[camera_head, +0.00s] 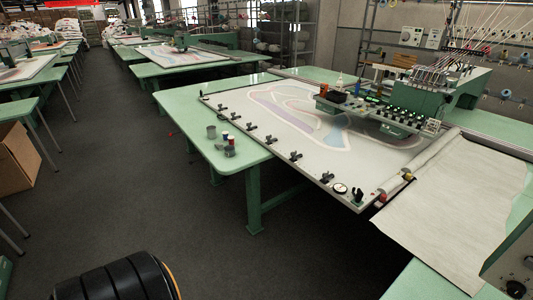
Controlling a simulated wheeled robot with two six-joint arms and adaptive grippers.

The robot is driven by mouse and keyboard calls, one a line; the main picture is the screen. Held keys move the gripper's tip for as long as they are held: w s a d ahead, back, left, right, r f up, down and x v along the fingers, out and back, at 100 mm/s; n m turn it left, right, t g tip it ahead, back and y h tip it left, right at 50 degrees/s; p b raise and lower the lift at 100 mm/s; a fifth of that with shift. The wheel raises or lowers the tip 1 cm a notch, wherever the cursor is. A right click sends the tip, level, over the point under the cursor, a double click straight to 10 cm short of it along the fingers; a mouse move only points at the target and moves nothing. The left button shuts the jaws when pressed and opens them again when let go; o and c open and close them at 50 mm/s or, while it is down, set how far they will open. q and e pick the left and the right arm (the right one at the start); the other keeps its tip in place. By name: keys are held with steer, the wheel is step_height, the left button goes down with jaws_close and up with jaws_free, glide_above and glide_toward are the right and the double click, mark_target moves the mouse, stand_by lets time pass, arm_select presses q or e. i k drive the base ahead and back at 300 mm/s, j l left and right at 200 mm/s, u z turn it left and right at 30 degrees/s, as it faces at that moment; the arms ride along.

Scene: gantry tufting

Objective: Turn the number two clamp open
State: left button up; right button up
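Several small black clamps sit in a row along the near left edge of the white tufting frame (372,178). They run from a far clamp (222,110) past a middle clamp (268,139) and another clamp (295,155) to a near clamp (327,177). No numbers are readable, so I cannot tell which is number two. The clamps are too small to tell whether any is open or shut. Neither of my grippers is in view.
A round dial (340,188) and a dark knob (358,196) sit at the frame's near corner. Cups and spools (227,141) stand on the green table beside the clamps. The tufting head (395,120) is over the cloth.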

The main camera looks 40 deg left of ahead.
mark_target(292, 154)
steer(key=u, duration=1.15)
steer(key=i+j, duration=0.3)
steer(key=i+j+z, duration=0.1)
steer(key=i+j, duration=0.25)
steer(key=i+j+z, duration=0.1)
steer(key=i+j, duration=0.2)
steer(key=j, duration=0.2)
steer(key=i+j, duration=0.3)
steer(key=i+j+z, duration=0.1)
steer(key=i+j, duration=0.2)
steer(key=j, duration=0.25)
steer(key=i+j, duration=0.25)
steer(key=j, duration=0.15)
steer(key=i+j+z, duration=0.1)
steer(key=i+j, duration=0.2)
steer(key=j, duration=0.15)
